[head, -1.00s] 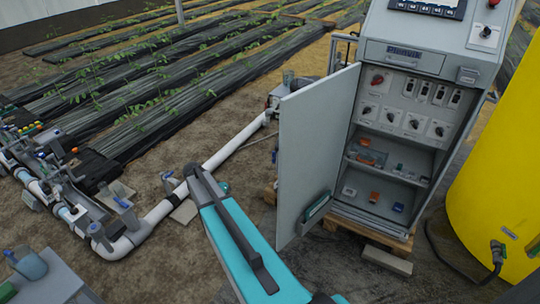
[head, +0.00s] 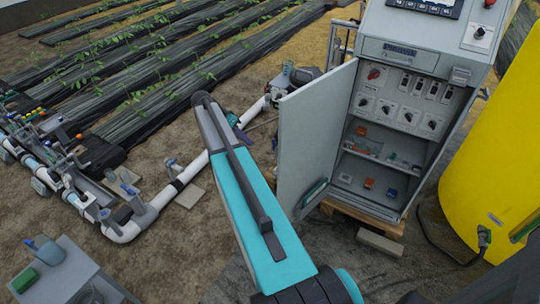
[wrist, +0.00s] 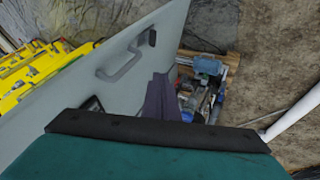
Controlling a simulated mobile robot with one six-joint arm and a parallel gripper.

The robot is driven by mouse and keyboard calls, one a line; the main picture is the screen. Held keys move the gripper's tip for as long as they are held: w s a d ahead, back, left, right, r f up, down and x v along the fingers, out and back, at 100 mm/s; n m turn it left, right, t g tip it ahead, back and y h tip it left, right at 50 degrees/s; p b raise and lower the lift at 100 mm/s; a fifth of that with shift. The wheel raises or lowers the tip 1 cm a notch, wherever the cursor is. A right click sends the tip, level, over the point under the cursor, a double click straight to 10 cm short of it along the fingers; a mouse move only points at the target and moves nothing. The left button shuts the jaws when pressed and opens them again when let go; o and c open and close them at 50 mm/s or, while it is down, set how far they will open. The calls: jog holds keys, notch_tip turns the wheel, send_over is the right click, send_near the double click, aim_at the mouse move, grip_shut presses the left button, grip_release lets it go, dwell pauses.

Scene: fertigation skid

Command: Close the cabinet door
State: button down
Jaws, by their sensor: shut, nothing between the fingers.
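The grey cabinet (head: 405,62) stands right of centre in the head view, its front open. Its door (head: 312,140) is hinged on the left and stands wide open, inner face showing. In the wrist view the door's outer face (wrist: 95,85) runs diagonally across the left, with a grey pull handle (wrist: 122,62) and a small dark latch. My gripper (wrist: 160,82) is shut and empty, on the outer side of the door near the handle. I cannot tell whether it touches the door. In the head view my gripper is hidden behind my teal arm.
A yellow tank (head: 500,170) stands right of the cabinet. A concrete block (head: 380,242) lies before its pallet. White pipework (head: 165,195) runs along the ground at left. A grey stand (head: 65,270) is at lower left. Bare soil lies between.

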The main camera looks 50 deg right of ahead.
jog(key=s+d+f+p, duration=0.4)
jog(key=s+d+f, duration=0.1)
jog(key=s+f, duration=0.3)
dwell(0.9)
jog(key=shift+w+d, duration=0.1)
